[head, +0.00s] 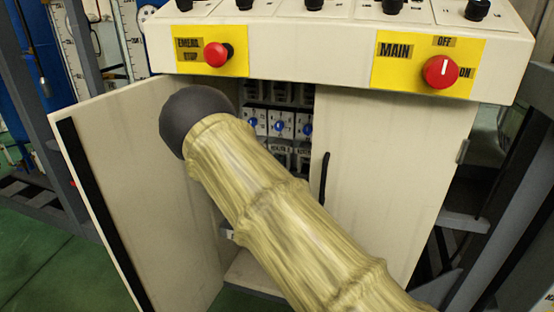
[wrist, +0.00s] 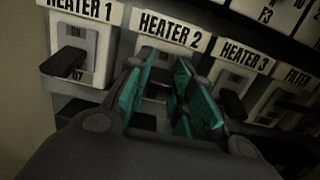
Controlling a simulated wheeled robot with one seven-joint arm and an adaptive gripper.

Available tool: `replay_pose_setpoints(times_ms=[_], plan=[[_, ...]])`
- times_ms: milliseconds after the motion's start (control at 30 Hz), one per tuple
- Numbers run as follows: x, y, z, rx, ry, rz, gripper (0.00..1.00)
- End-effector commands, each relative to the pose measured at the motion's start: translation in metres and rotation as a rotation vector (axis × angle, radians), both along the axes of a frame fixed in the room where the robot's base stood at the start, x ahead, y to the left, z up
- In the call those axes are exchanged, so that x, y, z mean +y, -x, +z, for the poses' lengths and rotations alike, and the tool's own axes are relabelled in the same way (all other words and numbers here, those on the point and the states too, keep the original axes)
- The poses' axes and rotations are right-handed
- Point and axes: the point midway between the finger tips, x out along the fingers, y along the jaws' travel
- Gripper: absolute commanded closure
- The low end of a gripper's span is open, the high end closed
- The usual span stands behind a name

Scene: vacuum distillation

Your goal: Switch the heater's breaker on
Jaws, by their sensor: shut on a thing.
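In the wrist view a row of white breakers with black levers carries labels. The HEATER 1 breaker (wrist: 78,62) is at left, the HEATER 2 breaker (wrist: 168,48) in the middle and the HEATER 3 breaker (wrist: 232,100) at right. My gripper (wrist: 165,75), with teal finger pads, reaches in at the HEATER 2 breaker and is shut on its lever, which is mostly hidden between the fingers. In the head view my arm covers the gripper, and part of the breaker rows (head: 281,126) shows inside the cabinet.
The cabinet's left door (head: 140,190) stands open and its right door (head: 390,180) looks closed. Above are a red emergency stop button (head: 215,55) and a red MAIN knob (head: 440,71). A FILTER breaker (wrist: 297,97) is to the right of HEATER 3.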

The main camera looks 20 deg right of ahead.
Motion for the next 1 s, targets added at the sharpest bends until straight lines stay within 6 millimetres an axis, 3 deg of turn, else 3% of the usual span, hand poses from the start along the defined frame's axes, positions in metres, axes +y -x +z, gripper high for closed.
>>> replay_pose_setpoints(times_ms=[33,400,1000], plan=[[0.0007,0.0001,0.0092,0.024,-0.016,0.001,1.0],[0.0002,-0.0009,0.0161,0.193,-0.13,0.001,1.0],[-0.0005,-0.0025,0.0167,0.312,-0.211,0.002,1.0]])
